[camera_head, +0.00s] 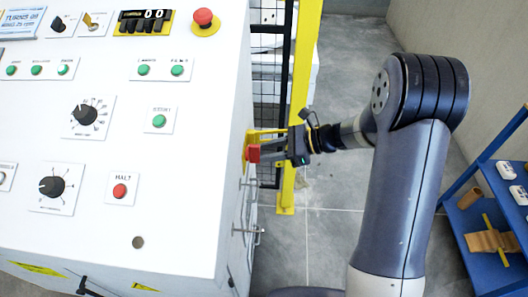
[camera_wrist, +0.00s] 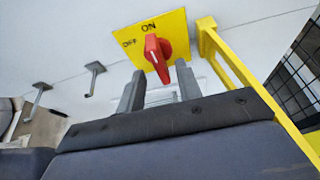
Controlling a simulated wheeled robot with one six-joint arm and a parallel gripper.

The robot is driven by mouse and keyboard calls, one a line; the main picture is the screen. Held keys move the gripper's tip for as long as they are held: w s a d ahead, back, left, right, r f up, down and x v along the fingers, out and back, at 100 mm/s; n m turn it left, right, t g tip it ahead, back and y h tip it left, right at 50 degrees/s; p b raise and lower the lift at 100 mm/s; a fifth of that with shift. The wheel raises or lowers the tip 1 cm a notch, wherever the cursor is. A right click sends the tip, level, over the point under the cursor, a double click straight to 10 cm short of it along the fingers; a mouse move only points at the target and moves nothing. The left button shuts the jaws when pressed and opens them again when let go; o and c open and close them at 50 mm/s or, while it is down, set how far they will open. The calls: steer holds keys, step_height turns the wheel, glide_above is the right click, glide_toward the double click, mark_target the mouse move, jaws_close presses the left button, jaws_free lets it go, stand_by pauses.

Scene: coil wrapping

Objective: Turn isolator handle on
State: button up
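The isolator handle (camera_wrist: 158,55) is red and sits on a yellow plate (camera_wrist: 178,28) marked ON and OFF. In the wrist view its upper end lies just below the word ON, with OFF to its left. In the head view the handle (camera_head: 254,153) shows on the right side of the white cabinet. My gripper (camera_wrist: 160,82) has its two grey fingers apart, one on each side of the handle's lower end. I see gaps beside the handle and cannot tell whether either finger touches it. My gripper (camera_head: 273,146) faces the cabinet side in the head view.
The white cabinet (camera_head: 200,200) carries knobs and buttons. A yellow bracket (camera_wrist: 222,55) stands close right of the handle. A yellow post (camera_head: 300,90) and black mesh fence (camera_head: 268,80) are behind my gripper. A blue shelf (camera_head: 490,255) stands at right.

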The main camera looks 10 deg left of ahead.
mark_target(253, 154)
steer(key=v, duration=0.8)
steer(key=shift+d, duration=0.25)
steer(key=shift+r, duration=0.1)
steer(key=x, duration=1)
steer(key=shift+a, duration=0.4)
steer(key=s+v, duration=0.1)
steer(key=v, duration=1)
steer(key=a+f+n+t+b, duration=0.3)
steer(key=a+f+n+b, duration=0.2)
steer(key=a+b, duration=0.5)
steer(key=shift+s+t+y+b, duration=0.15)
steer(key=shift+t+y+b, duration=0.2)
steer(key=shift+b, duration=0.2)
